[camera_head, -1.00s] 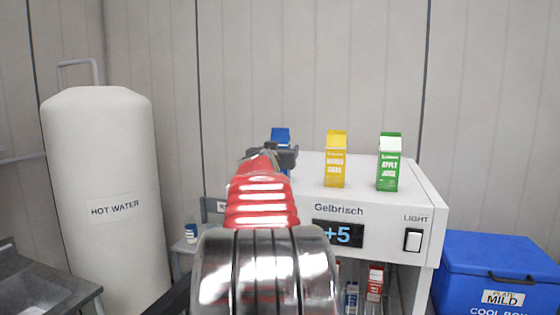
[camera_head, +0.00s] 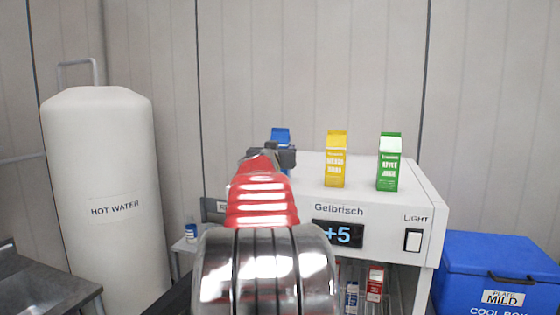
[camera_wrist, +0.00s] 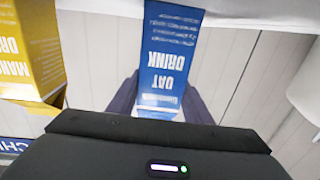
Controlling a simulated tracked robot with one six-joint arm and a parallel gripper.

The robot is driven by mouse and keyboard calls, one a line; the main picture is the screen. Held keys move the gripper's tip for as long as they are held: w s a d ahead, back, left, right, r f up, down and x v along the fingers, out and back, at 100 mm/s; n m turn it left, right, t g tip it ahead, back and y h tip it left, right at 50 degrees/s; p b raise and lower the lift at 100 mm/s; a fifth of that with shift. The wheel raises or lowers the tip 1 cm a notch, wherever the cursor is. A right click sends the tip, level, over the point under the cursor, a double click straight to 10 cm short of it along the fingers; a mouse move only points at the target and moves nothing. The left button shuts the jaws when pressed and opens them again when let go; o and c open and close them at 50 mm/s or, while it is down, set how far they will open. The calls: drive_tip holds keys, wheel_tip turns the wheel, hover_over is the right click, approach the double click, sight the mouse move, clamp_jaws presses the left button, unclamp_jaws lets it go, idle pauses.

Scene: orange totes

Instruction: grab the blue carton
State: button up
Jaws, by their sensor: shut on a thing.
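The blue carton (camera_head: 281,134) stands at the left end of the top of the white fridge, mostly hidden behind my arm in the head view. In the wrist view the blue carton (camera_wrist: 169,50), with "OAT DRINK" lettering upside down, sits between the two dark fingers of my gripper (camera_wrist: 158,100). The gripper is shut on it, one finger at each side. In the head view my gripper (camera_head: 281,158) is at the carton, partly hidden by the red arm link. Whether the carton's base touches the fridge top is hidden.
A yellow carton (camera_head: 336,160) and a green carton (camera_head: 389,163) stand to the right on the fridge top (camera_head: 362,172). The yellow carton (camera_wrist: 37,45) is close beside in the wrist view. A blue cool box (camera_head: 500,262) stands right, a hot water tank (camera_head: 102,180) left.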

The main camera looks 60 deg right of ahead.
drive_tip(key=shift+r, duration=0.1)
drive_tip(key=c, duration=0.8)
drive_tip(key=shift+r, duration=0.2)
drive_tip(key=shift+r, duration=4.75)
